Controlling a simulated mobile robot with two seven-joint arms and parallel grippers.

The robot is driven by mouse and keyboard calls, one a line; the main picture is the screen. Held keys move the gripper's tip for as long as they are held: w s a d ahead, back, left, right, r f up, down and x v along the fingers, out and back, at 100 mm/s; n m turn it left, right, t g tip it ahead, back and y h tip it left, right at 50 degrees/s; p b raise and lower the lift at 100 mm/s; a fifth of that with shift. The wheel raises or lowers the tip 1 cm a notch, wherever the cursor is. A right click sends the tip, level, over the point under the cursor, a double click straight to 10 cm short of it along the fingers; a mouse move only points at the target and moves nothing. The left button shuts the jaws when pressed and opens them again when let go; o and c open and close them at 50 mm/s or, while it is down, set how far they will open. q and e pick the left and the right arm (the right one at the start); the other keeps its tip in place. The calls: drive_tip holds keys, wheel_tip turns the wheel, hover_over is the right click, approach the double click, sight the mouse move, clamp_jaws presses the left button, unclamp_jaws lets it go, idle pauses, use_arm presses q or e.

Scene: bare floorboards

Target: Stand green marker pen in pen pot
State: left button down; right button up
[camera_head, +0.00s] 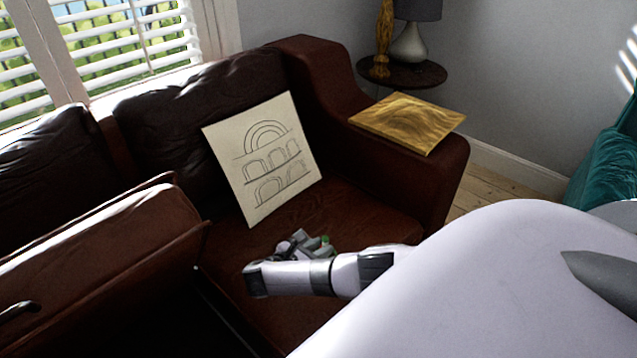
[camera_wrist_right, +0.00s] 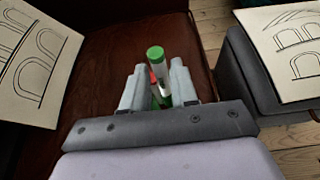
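The green marker pen (camera_wrist_right: 156,58) has a green end and a pale barrel, and stands out between the fingers of my right gripper (camera_wrist_right: 158,82) in the wrist view. Both fingers appear to press against its sides. A small red piece (camera_wrist_right: 152,77) shows beside the barrel; I cannot tell what it belongs to. In the head view my right gripper (camera_head: 308,245) is low over the sofa seat, with a bit of green (camera_head: 325,239) at its fingers. No pen pot can be made out. My left gripper is not in view.
A brown leather sofa (camera_head: 400,205) fills the middle. A sheet with an arch drawing (camera_head: 262,150) leans on its backrest. A gold panel (camera_head: 408,120) lies on the armrest. A round side table (camera_head: 425,75) with a lamp (camera_head: 410,42) stands behind.

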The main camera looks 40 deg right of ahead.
drive_tip(key=shift+o, duration=0.9)
use_arm(q)
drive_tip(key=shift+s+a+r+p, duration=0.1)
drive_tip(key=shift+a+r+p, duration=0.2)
drive_tip(key=shift+p, duration=0.4)
use_arm(e)
drive_tip(key=v, duration=0.7)
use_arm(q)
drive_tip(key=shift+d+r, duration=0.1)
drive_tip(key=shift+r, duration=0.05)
use_arm(e)
drive_tip(key=shift+a, duration=0.1)
